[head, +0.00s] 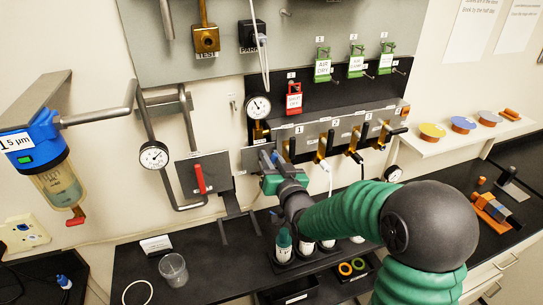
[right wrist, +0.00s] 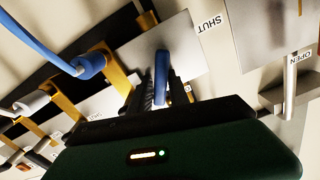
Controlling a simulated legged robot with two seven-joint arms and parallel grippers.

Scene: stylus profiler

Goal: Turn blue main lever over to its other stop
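The blue main lever (right wrist: 161,75) stands out from a pale plate in the right wrist view. My left gripper is not in view.
Brass valves (head: 322,150) with black handles line the manifold right of my gripper. A panel with a red handle (head: 200,178) is to the left. Below are bottles (head: 284,243) in a rack and a clear cup (head: 173,269) on the black bench.

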